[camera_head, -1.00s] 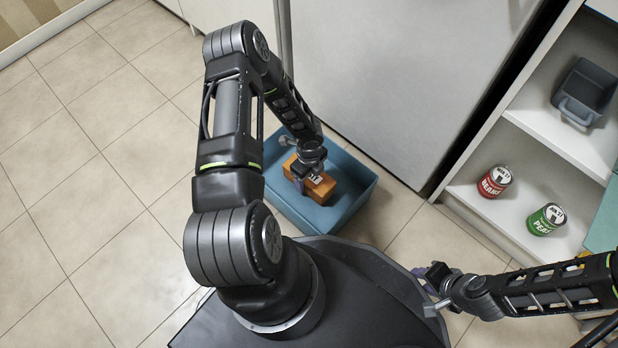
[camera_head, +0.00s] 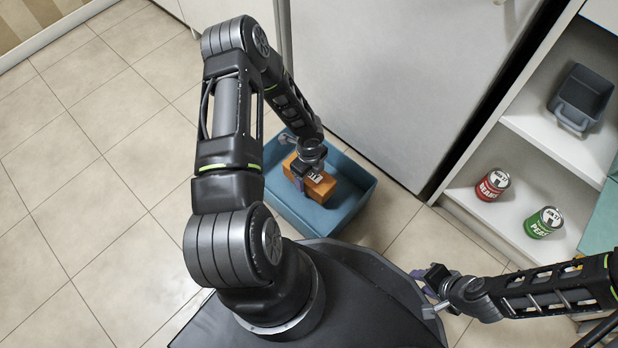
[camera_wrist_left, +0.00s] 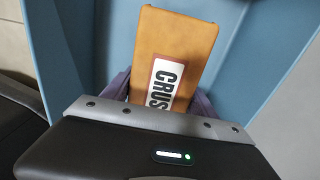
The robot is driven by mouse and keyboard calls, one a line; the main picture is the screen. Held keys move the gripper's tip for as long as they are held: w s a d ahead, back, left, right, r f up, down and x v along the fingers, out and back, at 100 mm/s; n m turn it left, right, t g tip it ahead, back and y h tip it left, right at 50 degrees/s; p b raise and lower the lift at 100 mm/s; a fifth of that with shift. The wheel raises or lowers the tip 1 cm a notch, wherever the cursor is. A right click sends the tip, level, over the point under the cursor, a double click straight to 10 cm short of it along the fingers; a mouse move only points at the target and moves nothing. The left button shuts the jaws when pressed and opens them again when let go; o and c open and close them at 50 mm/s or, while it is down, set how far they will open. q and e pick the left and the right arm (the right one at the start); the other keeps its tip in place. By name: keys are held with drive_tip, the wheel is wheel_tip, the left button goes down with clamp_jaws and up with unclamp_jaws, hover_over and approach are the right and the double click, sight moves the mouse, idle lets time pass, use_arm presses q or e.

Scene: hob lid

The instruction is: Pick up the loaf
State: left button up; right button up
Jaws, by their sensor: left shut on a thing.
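The loaf (camera_head: 318,186) is an orange-brown block with a white label in the blue bin on the floor. In the left wrist view the loaf (camera_wrist_left: 176,50) fills the middle, its label reading "CRUS" before the gripper body cuts it off. My left gripper (camera_head: 299,176) is shut on the loaf, with a purple-grey finger on each side of it. I cannot tell whether the loaf is clear of the bin floor. My right gripper (camera_head: 428,290) is at the lower right, away from the loaf; its finger gap is unclear.
The blue bin (camera_head: 345,219) has raised walls around the loaf, next to a large pale door (camera_head: 400,80). A shelf at the right holds a red can (camera_head: 492,185), a green can (camera_head: 544,222) and a grey container (camera_head: 581,97). The tiled floor (camera_head: 90,190) at the left is clear.

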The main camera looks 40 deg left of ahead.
use_arm(q)
wheel_tip(320, 180, up, 7)
drive_tip(key=p, duration=0.2)
drive_tip(key=shift+p, duration=0.35)
